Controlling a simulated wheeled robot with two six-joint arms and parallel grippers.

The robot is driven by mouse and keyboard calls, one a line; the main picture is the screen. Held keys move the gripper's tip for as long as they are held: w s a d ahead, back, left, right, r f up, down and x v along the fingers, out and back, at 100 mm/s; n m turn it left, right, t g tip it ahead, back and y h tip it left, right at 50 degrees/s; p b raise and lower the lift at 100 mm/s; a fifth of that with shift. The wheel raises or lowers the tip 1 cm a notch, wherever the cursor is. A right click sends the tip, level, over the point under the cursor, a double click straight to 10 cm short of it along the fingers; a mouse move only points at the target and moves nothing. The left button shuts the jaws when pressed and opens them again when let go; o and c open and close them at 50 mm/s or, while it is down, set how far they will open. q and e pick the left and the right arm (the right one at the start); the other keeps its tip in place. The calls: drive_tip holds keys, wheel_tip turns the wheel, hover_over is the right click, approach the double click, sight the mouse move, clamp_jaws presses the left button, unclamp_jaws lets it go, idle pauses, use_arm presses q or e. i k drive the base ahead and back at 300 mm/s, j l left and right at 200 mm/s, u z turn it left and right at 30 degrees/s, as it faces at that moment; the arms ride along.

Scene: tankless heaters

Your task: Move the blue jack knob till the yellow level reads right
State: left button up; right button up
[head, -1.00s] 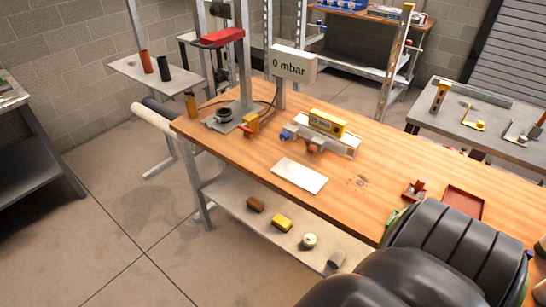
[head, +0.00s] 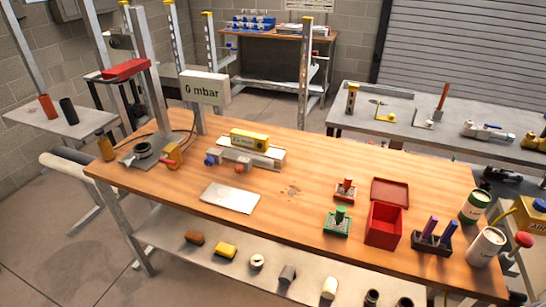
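The yellow level (head: 249,139) lies on top of a pale metal jack platform (head: 265,156) near the back left of the wooden table. Its vial is too small to read. The blue jack knob (head: 211,158) sticks out at the platform's left front corner. A red knob (head: 242,167) sits to its right on the front side. Neither of my grippers is in view, and nothing touches the level or the knobs.
A white plate (head: 230,197) lies in front of the jack. A display reading 0 mbar (head: 205,89) and an orange valve (head: 172,155) stand to the left. A red box (head: 383,224), green-based piece (head: 338,222) and cans (head: 475,206) occupy the right side.

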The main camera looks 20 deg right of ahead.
sight(209, 162)
drive_tip(key=i+j+z, duration=0.15)
drive_tip(key=z, duration=0.3)
drive_tip(key=i+j+z, duration=0.15)
drive_tip(key=z, duration=0.35)
drive_tip(key=j+z, duration=0.45)
drive_tip(key=i+j+z, duration=0.1)
drive_tip(key=j+z, duration=0.15)
drive_tip(key=z, duration=0.2)
drive_tip(key=j+z, duration=0.15)
drive_tip(key=j, duration=0.3)
drive_tip(key=j+z, duration=0.2)
drive_tip(key=j, duration=0.2)
drive_tip(key=k+j+z, duration=0.15)
drive_tip(key=j, duration=0.3)
drive_tip(key=j+z, duration=0.2)
drive_tip(key=j, duration=0.2)
drive_tip(key=k+j+z, duration=0.15)
drive_tip(key=j, duration=0.25)
drive_tip(key=k+j+z, duration=0.2)
drive_tip(key=j, duration=0.2)
drive_tip(key=i+j, duration=0.05)
drive_tip(key=i, duration=0.05)
